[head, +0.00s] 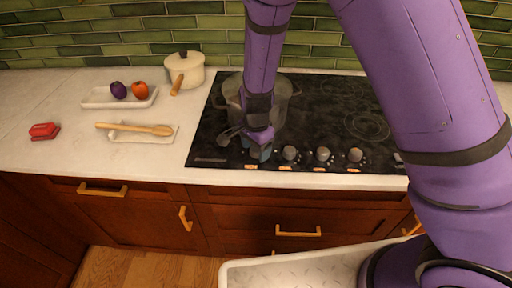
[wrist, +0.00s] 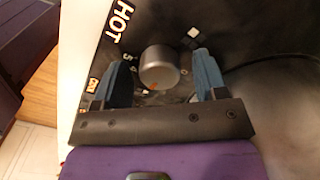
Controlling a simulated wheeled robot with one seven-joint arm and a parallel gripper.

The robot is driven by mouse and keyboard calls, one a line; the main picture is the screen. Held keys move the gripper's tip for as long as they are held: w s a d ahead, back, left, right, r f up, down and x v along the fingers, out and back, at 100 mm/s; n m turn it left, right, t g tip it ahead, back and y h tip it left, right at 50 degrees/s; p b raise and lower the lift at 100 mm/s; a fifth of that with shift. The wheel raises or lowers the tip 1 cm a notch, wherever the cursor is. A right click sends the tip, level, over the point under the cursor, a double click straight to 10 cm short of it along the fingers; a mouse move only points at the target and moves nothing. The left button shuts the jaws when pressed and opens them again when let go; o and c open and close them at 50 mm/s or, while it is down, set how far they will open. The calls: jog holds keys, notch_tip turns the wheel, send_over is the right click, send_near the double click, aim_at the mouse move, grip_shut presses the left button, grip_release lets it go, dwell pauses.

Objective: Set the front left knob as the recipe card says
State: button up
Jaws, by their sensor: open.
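In the wrist view a round grey knob (wrist: 159,66) lies between the two blue fingers of my gripper (wrist: 163,62). The fingers are open, with a gap on each side of the knob. An orange-red mark shows on the knob's lower edge in that view. Dial digits are partly visible around it, some hidden by the left finger. In the head view my gripper (head: 261,150) is over the left end of the front knob row and mostly hides the knob there. No readable recipe card shows in either view.
More grey knobs (head: 323,154) stand to the right along the black cooktop's (head: 210,140) front edge. A glass pot (head: 284,100) stands behind my gripper. To the left are a cream pot (head: 185,70), a fruit tray (head: 97,101), a wooden spoon (head: 140,129) and a red object (head: 44,130).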

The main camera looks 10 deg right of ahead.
notch_tip(320, 180, up, 9)
jog(key=shift+r, duration=0.9)
jog(key=s+d+r+n+t+y, duration=0.1)
jog(key=s+d+r+n, duration=0.2)
jog(key=d+r, duration=0.5)
jog(key=s+d+r+n+t+y, duration=0.15)
jog(key=s+d+r, duration=0.35)
jog(key=r, duration=0.5)
jog(key=s+d+r+n+t+h, duration=0.1)
jog(key=s+d+r+n, duration=0.2)
jog(key=s, duration=0.4)
jog(key=s+d+r+n+t+h, duration=0.1)
jog(key=s+d+r+n, duration=0.2)
jog(key=s+d, duration=0.5)
jog(key=shift+d+r+t, duration=0.25)
jog(key=shift+r+t, duration=0.1)
jog(key=shift+r, duration=0.55)
